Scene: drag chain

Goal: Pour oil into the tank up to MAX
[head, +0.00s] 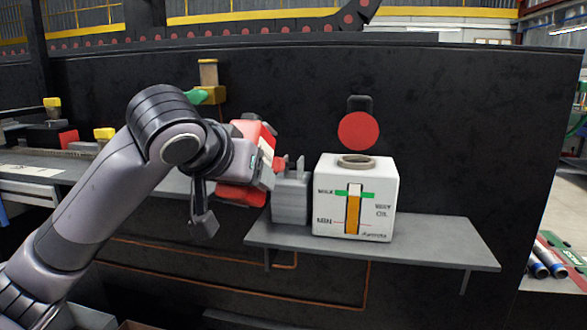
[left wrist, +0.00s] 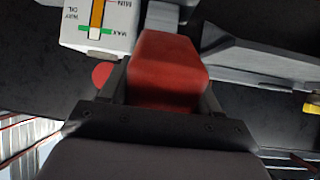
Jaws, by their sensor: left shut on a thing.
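My left gripper (head: 264,178) is shut on a red oil can (head: 238,196), left of the tank in the head view. The arm covers part of the can, and I cannot make out its spout. In the left wrist view the can (left wrist: 165,70) sits between the two fingers (left wrist: 160,100). The white tank (head: 375,190) stands upright on a grey shelf, with a round open neck (head: 356,161) on top. Its amber gauge column (head: 352,215) reaches close to the green MAX mark (head: 367,195), well above the red MIN line. My right gripper is not in view.
A grey block (head: 291,200) with upright prongs stands on the shelf (head: 440,245), between the can and the tank. A red disc (head: 358,131) is on the dark wall behind the tank. The shelf is bare right of the tank.

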